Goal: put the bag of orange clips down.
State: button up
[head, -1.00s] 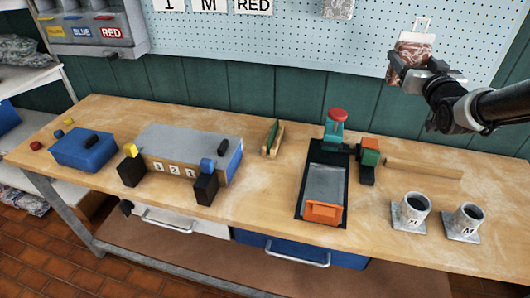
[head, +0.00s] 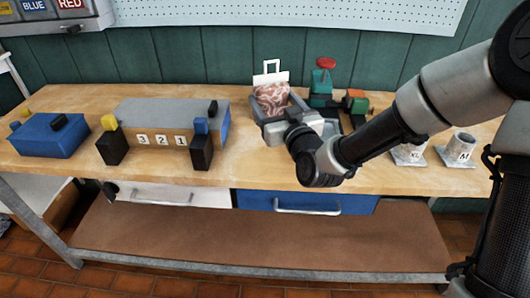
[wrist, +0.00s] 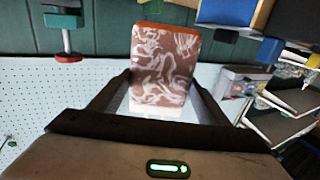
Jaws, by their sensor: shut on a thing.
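The bag of orange clips (head: 271,98) is a small clear bag with a mottled reddish-brown and white filling and a white top with a loop handle. My gripper (head: 279,120) is shut on it and holds it upright over the workbench. In the wrist view the bag (wrist: 165,68) sits between the two fingers of my gripper (wrist: 163,98). In the head view my gripper hides the bag's lower end, so I cannot tell whether it touches the bench.
On the wooden workbench (head: 60,178), a blue box (head: 45,138) and a grey-topped box numbered 3 2 1 (head: 165,120) stand left. A red-topped green device (head: 322,85) stands just right of the bag.

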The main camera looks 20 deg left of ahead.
notch_tip(320, 180, down, 10)
jog(key=shift+r+b, duration=0.25)
jog(key=shift+b, duration=0.85)
jog(key=shift+f+b, duration=0.25)
jog(key=shift+b, duration=0.05)
jog(key=o, duration=0.8)
jog(key=shift+o, duration=0.2)
jog(key=shift+r, duration=0.1)
